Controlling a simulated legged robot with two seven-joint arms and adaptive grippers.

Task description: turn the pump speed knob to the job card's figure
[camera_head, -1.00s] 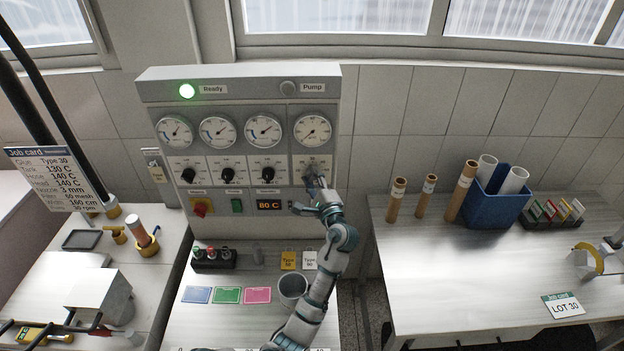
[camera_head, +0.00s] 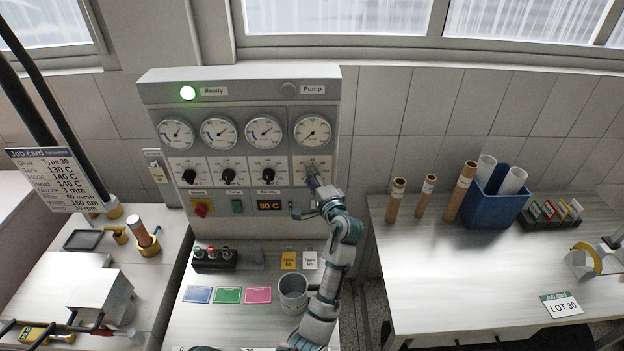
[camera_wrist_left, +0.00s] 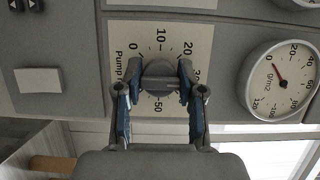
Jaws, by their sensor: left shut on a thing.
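The pump speed knob (camera_wrist_left: 160,82) is a dark grey round knob with a grip bar, on a white dial plate (camera_wrist_left: 190,30) marked 0, 10, 20, 30 and 50. My left gripper (camera_wrist_left: 157,78) is shut on it, one blue-padded finger on each side. The bar lies left-right in the wrist view, its right end toward the 30 side; the exact reading is unclear. In the head view my left gripper (camera_head: 312,183) covers most of the knob. The job card (camera_head: 58,176) at the left lists several settings; its bottom line appears to read 30 rpm. My right gripper is out of view.
Three similar black knobs (camera_head: 228,175) sit left of the pump knob, under round gauges (camera_head: 219,132). A display (camera_head: 269,206) reads 80 C. A grey cup (camera_head: 293,290) stands close beside my left forearm. The right table (camera_head: 450,270) is partly clear.

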